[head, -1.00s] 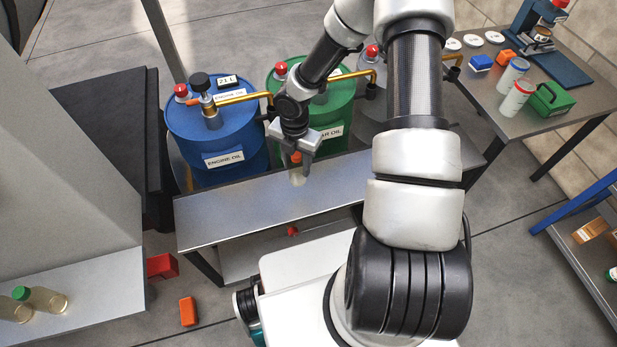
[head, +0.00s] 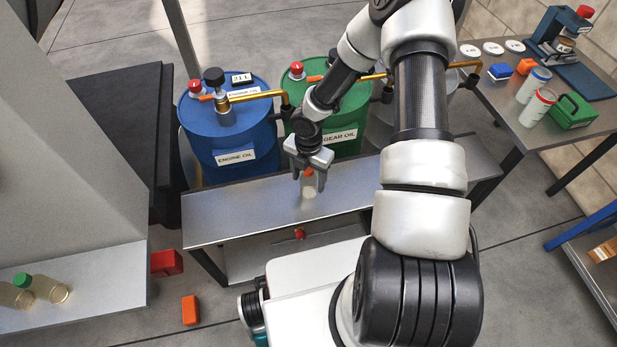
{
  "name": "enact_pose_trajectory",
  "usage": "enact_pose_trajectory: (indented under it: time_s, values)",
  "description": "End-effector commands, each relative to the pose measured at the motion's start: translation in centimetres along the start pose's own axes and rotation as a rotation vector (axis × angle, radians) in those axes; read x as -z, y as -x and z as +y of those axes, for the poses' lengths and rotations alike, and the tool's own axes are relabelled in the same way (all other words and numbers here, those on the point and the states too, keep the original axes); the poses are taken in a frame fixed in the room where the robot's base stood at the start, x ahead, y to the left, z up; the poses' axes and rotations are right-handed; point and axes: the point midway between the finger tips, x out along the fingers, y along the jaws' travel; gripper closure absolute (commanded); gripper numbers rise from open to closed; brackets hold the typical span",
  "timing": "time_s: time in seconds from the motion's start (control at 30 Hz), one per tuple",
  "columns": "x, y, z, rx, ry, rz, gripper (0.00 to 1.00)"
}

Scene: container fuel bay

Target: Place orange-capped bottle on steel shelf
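The orange-capped bottle (head: 309,188) is pale and upright, small in the head view, over the steel bench top (head: 240,210) in front of the drums. I cannot tell whether its base touches the metal. My gripper (head: 308,175) points down with its fingers on either side of the bottle's orange cap and seems shut on it. The fingers hide part of the cap and neck. A pale grey shelf (head: 110,290) at the lower left carries green-capped bottles (head: 48,290).
A blue engine oil drum (head: 228,130) and a green gear oil drum (head: 335,110) stand behind the bench, with brass taps reaching forward. A red box (head: 166,263) and an orange box (head: 190,310) lie on the floor. A worktable (head: 520,125) stands at right.

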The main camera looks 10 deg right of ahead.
Motion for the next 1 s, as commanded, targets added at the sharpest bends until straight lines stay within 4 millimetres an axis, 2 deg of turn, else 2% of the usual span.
enact_pose_trajectory:
  time_s: [0.23,0.37,0.8,1.0]
  values:
    - [0.0,0.1,0.0,0.0,0.0,0.0,0.42]
    - [-0.1,1.2,0.0,0.0,-0.001,-0.001,0.42]
    - [-0.1,10.0,0.0,-0.001,-0.002,-0.002,0.42]
    - [0.0,12.0,0.0,0.001,-0.002,0.0,0.42]
